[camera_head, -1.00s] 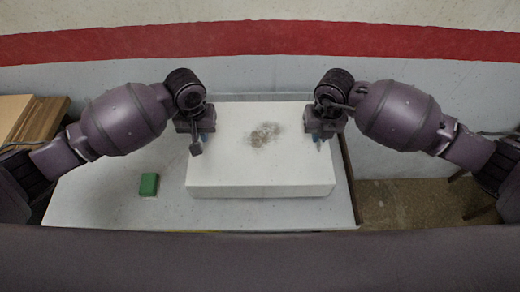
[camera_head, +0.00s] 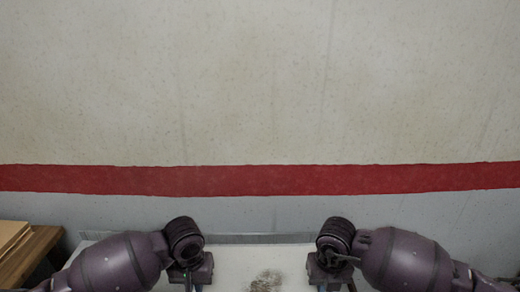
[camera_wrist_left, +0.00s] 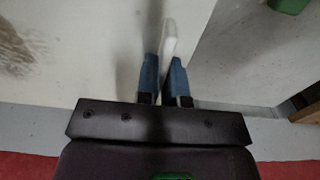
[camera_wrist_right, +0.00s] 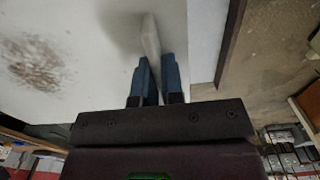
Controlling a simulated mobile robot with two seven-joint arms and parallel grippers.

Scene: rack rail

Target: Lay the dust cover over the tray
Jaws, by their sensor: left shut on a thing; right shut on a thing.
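The white dust cover (camera_head: 235,266) shows only its far part at the bottom of the head view, with a dark speckled smudge (camera_head: 266,281) on top. My left gripper (camera_wrist_left: 164,62) is shut on the cover's left edge, a pale strip between its blue fingers in the left wrist view. My right gripper (camera_wrist_right: 156,62) is shut on the right edge in the same way. The smudged top also shows in both wrist views. I see no tray; whether it lies under the cover I cannot tell.
The grey table (camera_wrist_left: 235,50) shows beside the cover, with a green block (camera_wrist_left: 290,5) on it. Wooden boards (camera_head: 12,240) lie at the far left. A wall with a red stripe (camera_head: 260,181) stands behind. Brown floor (camera_wrist_right: 265,70) lies beyond the table's right edge.

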